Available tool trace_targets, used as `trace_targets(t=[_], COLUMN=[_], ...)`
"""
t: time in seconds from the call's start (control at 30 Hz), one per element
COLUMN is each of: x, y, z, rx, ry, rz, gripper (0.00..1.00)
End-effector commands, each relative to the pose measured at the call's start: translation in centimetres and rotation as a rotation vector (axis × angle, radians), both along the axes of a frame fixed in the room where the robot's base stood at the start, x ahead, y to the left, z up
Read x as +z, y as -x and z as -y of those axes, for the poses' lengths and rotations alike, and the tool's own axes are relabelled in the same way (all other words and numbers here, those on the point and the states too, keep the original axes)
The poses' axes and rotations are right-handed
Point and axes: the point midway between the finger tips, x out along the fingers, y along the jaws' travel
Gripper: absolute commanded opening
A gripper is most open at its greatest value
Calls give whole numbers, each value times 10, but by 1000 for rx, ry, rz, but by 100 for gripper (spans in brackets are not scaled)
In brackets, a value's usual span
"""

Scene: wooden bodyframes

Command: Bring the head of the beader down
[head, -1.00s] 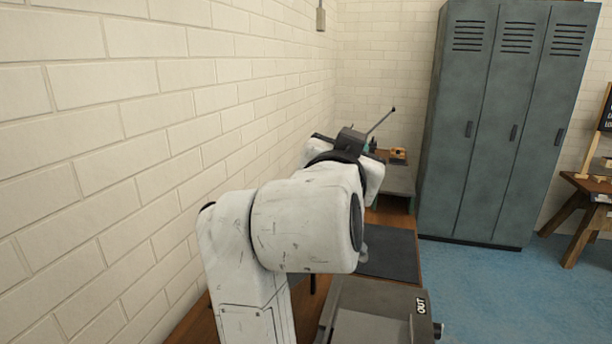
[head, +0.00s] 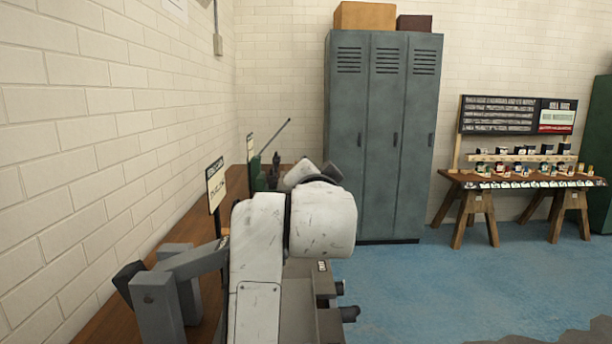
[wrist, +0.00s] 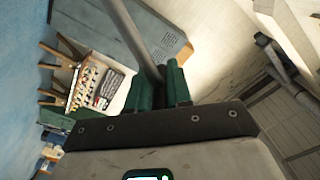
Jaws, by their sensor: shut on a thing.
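In the wrist view, my gripper (wrist: 156,85) has two green fingers shut around a long grey rod (wrist: 136,38). The rod runs from between the fingers to the top edge of the picture. In the head view, a thin dark rod (head: 274,138) slants up to the right beyond my white arm, above small green and dark parts (head: 255,170). My arm hides most of what lies there. I cannot tell which parts belong to the beader or where its head is.
A grey machine with an angled arm (head: 158,305) stands on the wooden bench (head: 103,325) at the left, by the brick wall. A sign (head: 215,185) stands behind it. Grey lockers (head: 381,150) stand at the back. Blue floor (head: 400,290) is open at the right.

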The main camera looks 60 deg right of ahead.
Motion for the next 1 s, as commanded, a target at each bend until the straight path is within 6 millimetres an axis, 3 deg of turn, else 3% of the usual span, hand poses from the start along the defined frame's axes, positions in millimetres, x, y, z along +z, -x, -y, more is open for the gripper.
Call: trace_targets(t=[0.33,0.37,0.6,1.0], x=[-1,-1,-1,0], y=[-1,-1,-1,-1], z=[-1,-1,0,1], rx=[4,4,3,1], ry=[-4,-4,-2,-1], rz=[1,1,1,0], gripper=[0,20,41,41])
